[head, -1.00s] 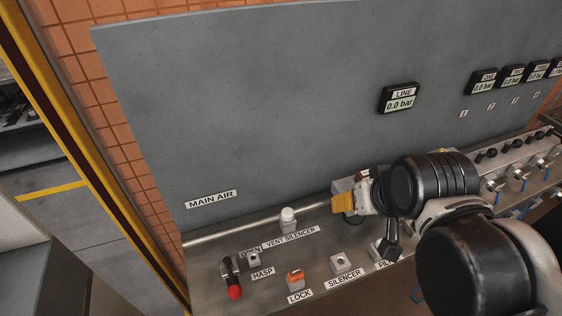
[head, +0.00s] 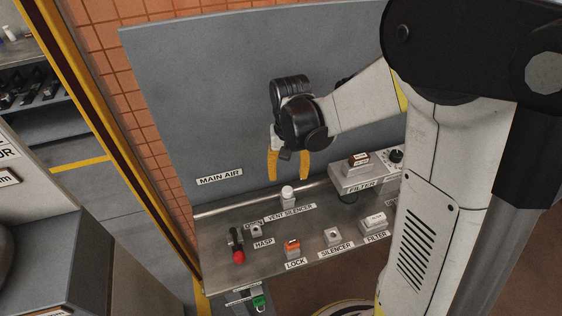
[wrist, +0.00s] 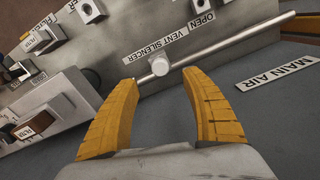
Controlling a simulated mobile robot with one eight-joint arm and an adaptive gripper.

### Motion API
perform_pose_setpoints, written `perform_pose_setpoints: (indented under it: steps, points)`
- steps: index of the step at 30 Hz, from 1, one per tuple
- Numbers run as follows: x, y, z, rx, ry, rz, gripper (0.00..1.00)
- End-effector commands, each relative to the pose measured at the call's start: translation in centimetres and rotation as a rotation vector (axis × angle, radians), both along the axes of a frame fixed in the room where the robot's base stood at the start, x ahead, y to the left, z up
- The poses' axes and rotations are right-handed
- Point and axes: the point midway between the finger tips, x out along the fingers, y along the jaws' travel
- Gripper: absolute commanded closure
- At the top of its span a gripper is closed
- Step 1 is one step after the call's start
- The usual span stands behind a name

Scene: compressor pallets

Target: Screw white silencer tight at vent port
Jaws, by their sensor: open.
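The white silencer (head: 287,192) stands upright at the vent port, on a small block (head: 288,203) behind the VENT SILENCER label (head: 290,213). It also shows in the wrist view (wrist: 160,66), beyond the fingertips and roughly centred between them. My gripper (head: 287,179) has yellow fingers that point down, spread apart above the silencer. In the wrist view my gripper (wrist: 162,78) is open with nothing between its fingers. The fingers look clear of the silencer, and the exact height above it is hard to tell.
A pipe (head: 240,207) runs along the panel's foot (head: 215,120). A red-knobbed valve handle (head: 238,256), an orange lock (head: 292,247), an empty SILENCER holder (head: 333,235) and a FILTER block (head: 374,220) are on the bench. The filter unit (head: 358,177) stands right of the silencer.

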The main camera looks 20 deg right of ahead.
Motion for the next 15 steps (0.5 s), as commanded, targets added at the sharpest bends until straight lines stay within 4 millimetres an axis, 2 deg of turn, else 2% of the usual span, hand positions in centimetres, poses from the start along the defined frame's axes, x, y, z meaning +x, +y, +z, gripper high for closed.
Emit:
perform_pose_setpoints:
  steps: [1,9,15]
  points:
    - [0.0,0.0,-1.2,0.0,-0.001,0.0,0.45]
    - [0.0,0.0,-6.4,-0.001,-0.002,0.001,0.45]
    - [0.0,0.0,-8.7,0.0,-0.002,0.001,0.45]
